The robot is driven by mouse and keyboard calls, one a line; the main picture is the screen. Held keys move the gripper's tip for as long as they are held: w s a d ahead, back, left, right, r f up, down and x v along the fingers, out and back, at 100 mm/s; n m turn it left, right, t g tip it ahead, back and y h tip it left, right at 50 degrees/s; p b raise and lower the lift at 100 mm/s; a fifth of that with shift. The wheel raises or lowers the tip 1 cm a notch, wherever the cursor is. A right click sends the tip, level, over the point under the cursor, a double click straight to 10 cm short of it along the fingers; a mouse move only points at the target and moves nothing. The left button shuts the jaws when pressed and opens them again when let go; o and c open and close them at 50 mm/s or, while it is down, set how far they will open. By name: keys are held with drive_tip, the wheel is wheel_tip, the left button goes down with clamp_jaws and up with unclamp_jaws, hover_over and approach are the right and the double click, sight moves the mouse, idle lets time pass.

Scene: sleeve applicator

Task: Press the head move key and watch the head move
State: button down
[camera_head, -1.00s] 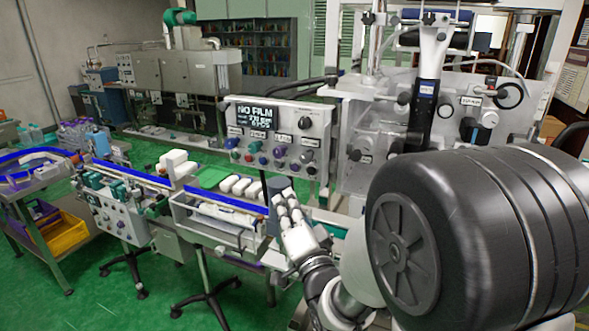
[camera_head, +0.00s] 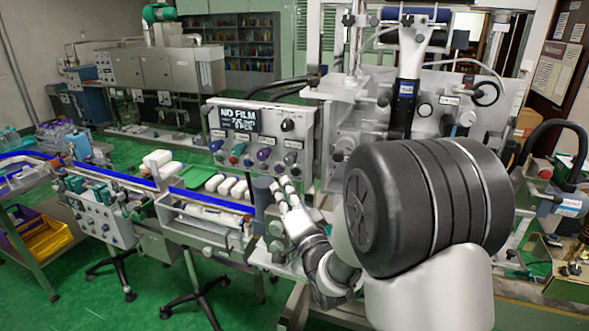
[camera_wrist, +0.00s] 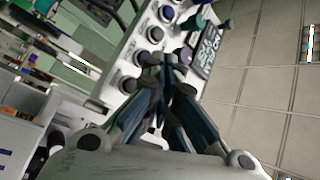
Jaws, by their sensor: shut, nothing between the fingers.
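The control panel (camera_head: 301,124) is a grey box with a lit display (camera_head: 240,119) reading "NO FILM", a row of coloured knobs and keys, and small labels. I cannot read which one is the head move key. My gripper (camera_head: 283,187) is shut and empty, just below and in front of the panel's lower right part. In the wrist view my gripper (camera_wrist: 168,62) has its fingertips together, overlapping the row of keys on the panel (camera_wrist: 118,62). The display (camera_wrist: 206,50) is to the upper right there. I cannot tell whether the fingertips touch a key.
A conveyor with a blue rail (camera_head: 210,200) and white bottles (camera_head: 225,186) lies below the panel. A dark cylinder (camera_head: 262,191) stands close left of my gripper.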

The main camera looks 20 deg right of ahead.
sight(295, 172)
drive_tip(key=shift+w+d, duration=0.7)
drive_tip(key=shift+w, duration=0.3)
drive_tip(key=shift+w+d+b, duration=0.1)
drive_tip(key=shift+b, duration=0.35)
idle(0.4)
drive_tip(key=shift+w+d, duration=0.15)
drive_tip(key=shift+w, duration=0.1)
